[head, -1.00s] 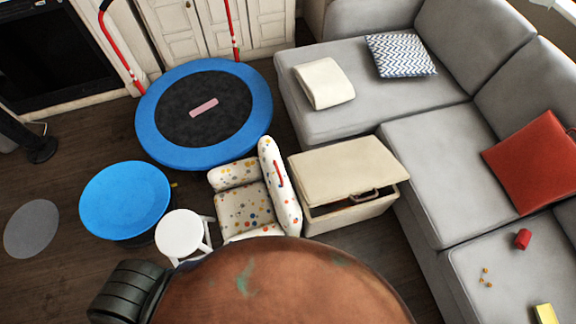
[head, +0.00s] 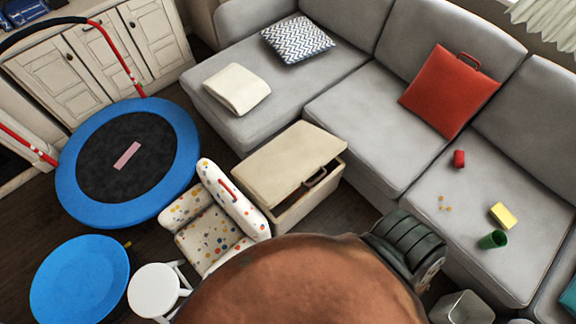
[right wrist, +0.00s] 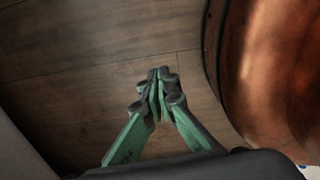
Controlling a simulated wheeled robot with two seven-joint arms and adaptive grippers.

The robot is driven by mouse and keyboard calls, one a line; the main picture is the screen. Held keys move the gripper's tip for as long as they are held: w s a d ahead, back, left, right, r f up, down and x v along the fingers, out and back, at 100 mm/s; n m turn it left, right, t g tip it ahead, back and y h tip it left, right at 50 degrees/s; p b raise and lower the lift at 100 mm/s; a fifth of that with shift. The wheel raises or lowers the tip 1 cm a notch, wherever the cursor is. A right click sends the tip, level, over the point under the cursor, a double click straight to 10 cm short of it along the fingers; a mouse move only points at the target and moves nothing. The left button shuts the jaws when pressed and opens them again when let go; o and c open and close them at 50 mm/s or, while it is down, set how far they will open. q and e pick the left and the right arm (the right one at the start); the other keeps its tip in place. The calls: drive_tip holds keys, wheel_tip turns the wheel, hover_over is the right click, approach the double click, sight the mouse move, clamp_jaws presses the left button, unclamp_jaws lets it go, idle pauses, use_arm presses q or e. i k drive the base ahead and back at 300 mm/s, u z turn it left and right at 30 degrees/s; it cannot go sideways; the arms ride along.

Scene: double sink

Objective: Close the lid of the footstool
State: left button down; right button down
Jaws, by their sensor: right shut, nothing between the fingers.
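The footstool (head: 305,202) is a cream box in front of the grey sofa in the head view. Its lid (head: 284,160) is tilted partly open, with a dark gap along the near right side and a brown handle (head: 315,178) at that edge. My right gripper (right wrist: 158,78) shows in the right wrist view with its green and dark fingers together, empty, above the wooden floor. It is not beside the footstool in that view. My left gripper is in neither view.
A spotted child's armchair (head: 215,220) stands against the footstool's left side. A white stool (head: 155,290), a blue round table (head: 80,282) and a blue-rimmed trampoline (head: 180,170) lie further left. The grey sofa (head: 340,125) borders the right. A grey bin (head: 462,308) is at the lower right.

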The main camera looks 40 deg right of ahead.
sight(276, 170)
drive_tip(key=u, duration=0.75)
drive_tip(key=k, duration=0.8)
drive_tip(key=z, duration=1.35)
drive_tip(key=i, duration=0.5)
